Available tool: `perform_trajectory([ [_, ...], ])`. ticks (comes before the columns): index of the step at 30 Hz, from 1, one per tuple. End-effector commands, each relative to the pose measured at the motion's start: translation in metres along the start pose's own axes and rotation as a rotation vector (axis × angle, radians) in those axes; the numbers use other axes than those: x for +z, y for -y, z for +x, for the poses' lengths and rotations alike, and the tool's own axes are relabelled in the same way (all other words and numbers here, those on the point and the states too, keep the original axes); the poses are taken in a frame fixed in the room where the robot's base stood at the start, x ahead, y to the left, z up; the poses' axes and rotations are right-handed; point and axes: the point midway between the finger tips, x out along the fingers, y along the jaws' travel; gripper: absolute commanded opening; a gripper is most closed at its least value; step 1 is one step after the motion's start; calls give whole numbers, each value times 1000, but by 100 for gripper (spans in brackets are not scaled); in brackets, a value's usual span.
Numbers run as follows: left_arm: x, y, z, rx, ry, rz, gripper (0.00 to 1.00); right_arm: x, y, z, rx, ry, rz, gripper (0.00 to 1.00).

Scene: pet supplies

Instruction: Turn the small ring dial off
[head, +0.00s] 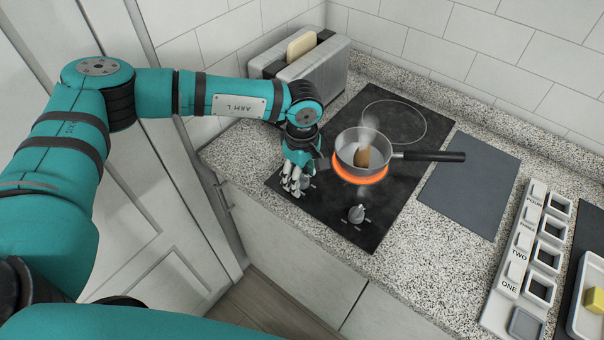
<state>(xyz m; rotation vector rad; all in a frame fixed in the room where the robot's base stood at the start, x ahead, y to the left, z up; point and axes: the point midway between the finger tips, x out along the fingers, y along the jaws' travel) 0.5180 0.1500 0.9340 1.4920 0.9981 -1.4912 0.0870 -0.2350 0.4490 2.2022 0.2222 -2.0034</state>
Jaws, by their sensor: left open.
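The black cooktop (338,212) is set in a speckled counter. Its front ring (362,180) glows orange under a small steel saucepan (347,152); the far ring (394,122) is a larger, dark outline. One grey dial (357,214) stands upright near the cooktop's front edge, with nothing touching it. A second dial (307,181) is partly hidden beside my left gripper (292,187). That gripper is open and points down at the cooktop's left front corner, with its fingers close to this dial. I cannot tell whether they touch it. My right gripper is out of view.
The saucepan holds a brown item, steams, and its black handle (435,156) points right. A toaster (315,70) with bread stands behind my left arm. A dark grey board (468,185), a white labelled rack (515,255) and a tray (577,318) with a yellow block lie right.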

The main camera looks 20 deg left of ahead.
Motion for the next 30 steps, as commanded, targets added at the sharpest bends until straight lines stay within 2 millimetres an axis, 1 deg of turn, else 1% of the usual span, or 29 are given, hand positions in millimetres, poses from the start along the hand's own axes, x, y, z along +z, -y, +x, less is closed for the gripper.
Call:
perform_trajectory([
  [1,0,0,0,0,0,0,56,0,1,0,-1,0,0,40],
  [2,0,0,0,0,0,0,52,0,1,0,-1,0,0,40],
  [12,0,0,-1,0,0,0,8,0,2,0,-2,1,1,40],
  [14,0,0,-1,0,0,0,1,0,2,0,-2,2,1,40],
  [23,0,0,1,1,1,-39,1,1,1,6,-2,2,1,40],
  [30,1,0,3,1,2,-175,1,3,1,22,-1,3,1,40],
])
